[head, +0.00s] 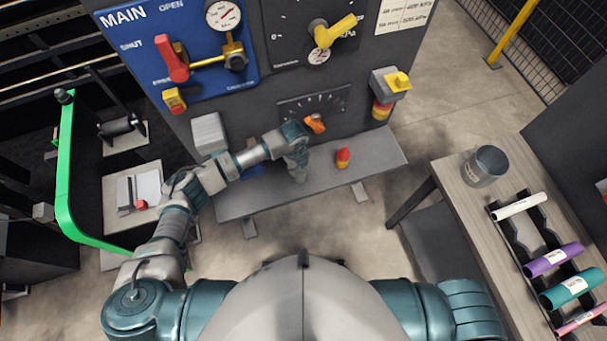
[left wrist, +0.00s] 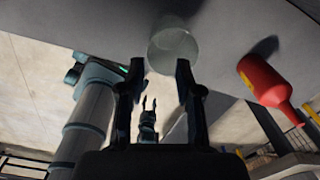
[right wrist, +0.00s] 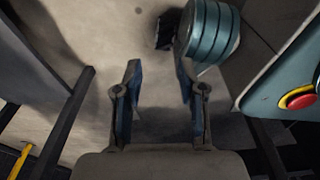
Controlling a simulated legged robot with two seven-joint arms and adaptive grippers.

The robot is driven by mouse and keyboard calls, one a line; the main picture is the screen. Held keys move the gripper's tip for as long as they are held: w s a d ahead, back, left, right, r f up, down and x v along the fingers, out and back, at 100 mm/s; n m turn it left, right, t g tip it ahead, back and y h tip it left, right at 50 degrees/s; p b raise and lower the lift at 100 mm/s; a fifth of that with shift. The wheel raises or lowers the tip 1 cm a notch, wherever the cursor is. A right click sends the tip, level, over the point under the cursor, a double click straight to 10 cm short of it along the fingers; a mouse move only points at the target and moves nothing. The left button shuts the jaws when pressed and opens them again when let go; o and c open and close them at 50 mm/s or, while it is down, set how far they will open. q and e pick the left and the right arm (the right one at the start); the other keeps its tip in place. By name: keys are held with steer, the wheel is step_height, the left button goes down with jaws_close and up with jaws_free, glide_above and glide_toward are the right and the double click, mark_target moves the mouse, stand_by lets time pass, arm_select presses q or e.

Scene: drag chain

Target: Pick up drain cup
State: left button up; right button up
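A clear round cup (left wrist: 174,48), which looks like the drain cup, shows at the top of the left wrist view on the grey shelf (head: 365,160). My left gripper (head: 298,172) is over the shelf. In its wrist view its two fingers (left wrist: 160,68) are apart, with the cup just past the tips and a little right of centre. I cannot tell whether they touch. In the head view the gripper hides the cup. My right gripper (right wrist: 160,80) is open and empty, away from the shelf.
The control panel (head: 270,75) with valve handles rises behind. At right, a wooden table (head: 455,175) holds a grey see-through jar (head: 485,166) and several coloured rolls (head: 553,259).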

mark_target(294, 180)
arm_select(q)
steer(key=shift+a+f+b, duration=0.75)
steer(key=shift+a+f, duration=0.3)
steer(key=shift+f, duration=0.2)
steer(key=f, duration=0.1)
steer(key=d+f+b, duration=0.1)
steer(key=b, duration=0.1)
steer(key=shift+d+f, duration=0.25)
steer(key=shift+f, duration=0.15)
steer(key=shift+a+f+b, duration=0.3)
steer(key=shift+f+b, duration=0.25)
steer(key=shift+b, duration=0.05)
steer(key=shift+a+f+b, duration=0.25)
steer(key=shift+f+b, duration=0.25)
steer(key=shift+b, duration=0.05)
steer(key=shift+a, duration=0.15)
steer(key=shift+d, duration=0.6)
jaws_close()
arm_select(e)
steer(key=w+a+r, duration=0.2)
steer(key=w+r, duration=0.8)
steer(key=r, duration=0.1)
steer(key=shift+w+r+t, duration=0.3)
steer(key=shift+w+t, duration=0.1)
